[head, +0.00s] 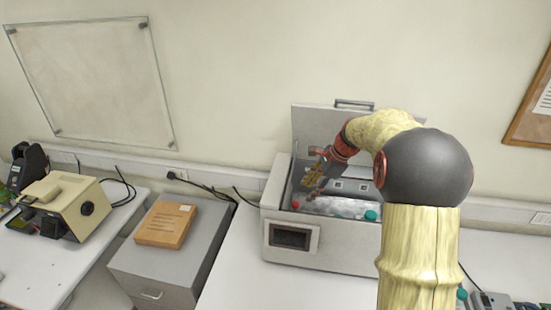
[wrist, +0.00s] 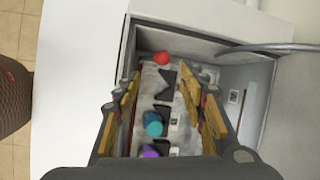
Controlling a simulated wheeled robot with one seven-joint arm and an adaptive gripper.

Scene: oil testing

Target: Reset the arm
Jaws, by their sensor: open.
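My arm reaches from the lower right of the head view to a grey box-shaped machine (head: 340,258) with its lid (head: 312,128) raised. My gripper (head: 313,182) is over the machine's open chamber. In the wrist view the yellow-padded fingers of my gripper (wrist: 163,84) are spread apart with nothing held between them. Below them in the chamber are a red cap (wrist: 162,58), a teal cap (wrist: 153,124) and a purple cap (wrist: 150,151). The bodies under the caps are partly hidden, and my arm covers the machine's right side in the head view.
A grey cabinet (head: 150,262) with an orange-brown box (head: 166,225) on top stands left of the machine. A beige device (head: 72,207) sits on the left table. White bench top (head: 235,285) is clear in front of the machine. Cables run along the wall.

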